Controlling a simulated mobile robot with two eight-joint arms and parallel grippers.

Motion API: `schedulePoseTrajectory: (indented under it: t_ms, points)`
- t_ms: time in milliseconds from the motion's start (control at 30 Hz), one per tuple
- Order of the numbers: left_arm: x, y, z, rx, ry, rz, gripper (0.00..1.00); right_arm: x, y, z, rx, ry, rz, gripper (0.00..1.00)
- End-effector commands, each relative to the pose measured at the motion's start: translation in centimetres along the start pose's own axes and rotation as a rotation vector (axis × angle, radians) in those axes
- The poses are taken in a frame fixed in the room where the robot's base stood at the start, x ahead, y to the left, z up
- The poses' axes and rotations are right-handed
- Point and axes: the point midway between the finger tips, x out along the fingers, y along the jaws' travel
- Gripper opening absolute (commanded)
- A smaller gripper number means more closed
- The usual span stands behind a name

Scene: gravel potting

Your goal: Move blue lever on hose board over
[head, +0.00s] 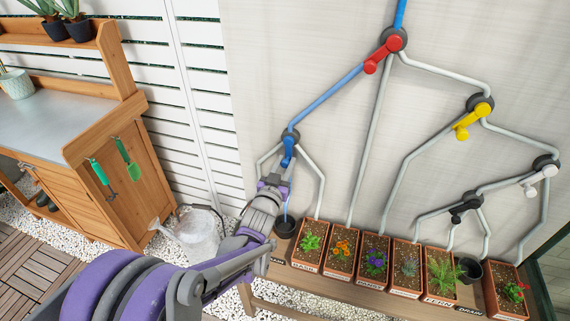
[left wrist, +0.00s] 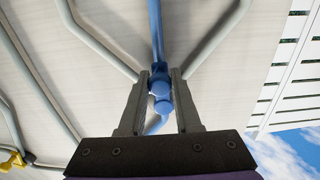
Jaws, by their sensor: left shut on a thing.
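The blue lever (head: 287,153) sits on a dark round valve at the lower end of a blue pipe on the hose board (head: 350,120). It points down in the head view. My left gripper (head: 274,182) reaches up to it from below. In the left wrist view the two fingers of my left gripper (left wrist: 160,90) are on either side of the blue lever (left wrist: 161,88) and closed on it. Below the valve, a blue pipe runs down to a dark pot (head: 285,226), partly hidden by my gripper. My right gripper is not in view.
A red lever (head: 377,58), a yellow lever (head: 469,125), a white lever (head: 530,190) and a black lever (head: 459,213) sit on other valves. Several planted boxes stand on a bench (head: 330,285) below. A metal watering can (head: 198,236) and a potting table (head: 110,148) are at left.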

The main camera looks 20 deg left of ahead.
Motion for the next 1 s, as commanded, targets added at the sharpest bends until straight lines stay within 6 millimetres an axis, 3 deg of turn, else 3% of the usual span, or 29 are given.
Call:
schedulePoseTrajectory:
  t_ms: [367,1000]
  points:
    - [0.0,-0.7,0.0,0.117,0.0,-0.001,0.0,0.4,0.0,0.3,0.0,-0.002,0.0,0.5]
    - [0.0,-3.2,-1.0,0.583,0.0,-0.001,0.0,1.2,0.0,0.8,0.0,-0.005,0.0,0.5]
